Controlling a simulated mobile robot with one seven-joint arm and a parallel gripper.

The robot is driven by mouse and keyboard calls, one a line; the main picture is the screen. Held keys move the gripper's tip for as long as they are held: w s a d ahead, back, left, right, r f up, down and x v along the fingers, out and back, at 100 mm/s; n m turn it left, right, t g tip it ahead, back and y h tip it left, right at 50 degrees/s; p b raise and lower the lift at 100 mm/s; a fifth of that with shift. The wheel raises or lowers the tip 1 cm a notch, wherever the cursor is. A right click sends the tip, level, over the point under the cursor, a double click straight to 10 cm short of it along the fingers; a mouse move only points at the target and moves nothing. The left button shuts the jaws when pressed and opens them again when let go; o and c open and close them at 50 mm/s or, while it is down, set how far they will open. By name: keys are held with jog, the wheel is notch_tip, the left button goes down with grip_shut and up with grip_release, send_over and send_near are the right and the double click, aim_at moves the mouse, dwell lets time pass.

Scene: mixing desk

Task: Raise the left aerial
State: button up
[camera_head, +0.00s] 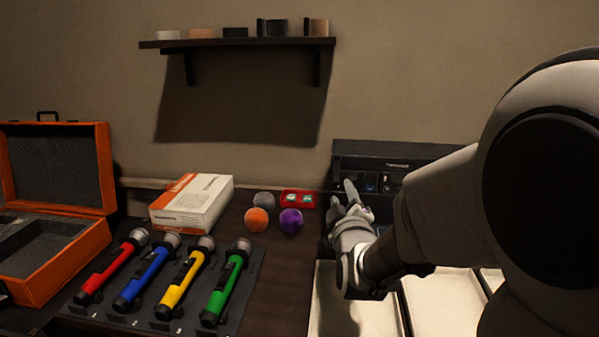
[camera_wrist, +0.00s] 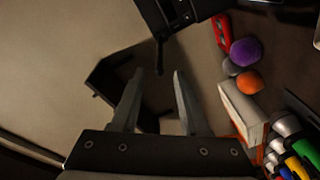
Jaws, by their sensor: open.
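The black rack unit (camera_head: 350,150) stands against the wall at the right, partly hidden behind my arm. In the wrist view its dark casing (camera_wrist: 182,12) is at the top. A thin dark rod, which looks like the left aerial (camera_wrist: 159,52), sticks out from the casing's corner. My gripper (camera_wrist: 159,72) is open, with the rod's end between its two fingertips in the picture. I cannot tell whether either finger touches it. In the head view my gripper (camera_head: 343,195) is in front of the unit's left part. The aerial cannot be made out there.
Grey (camera_head: 264,201), orange (camera_head: 256,219) and purple (camera_head: 291,220) balls and a red item (camera_head: 300,198) lie left of my gripper. Beyond are a white-orange box (camera_head: 195,203), several coloured microphones (camera_head: 228,285) and an open orange case (camera_head: 60,250). A shelf (camera_head: 235,42) hangs above.

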aim_at(337, 173)
jog(key=w, duration=0.7)
jog(key=w+b, duration=0.1)
jog(key=w, duration=0.2)
jog(key=shift+w+d, duration=0.15)
jog(key=shift+d, duration=0.25)
jog(key=shift+c, duration=0.2)
grip_shut()
dwell(0.7)
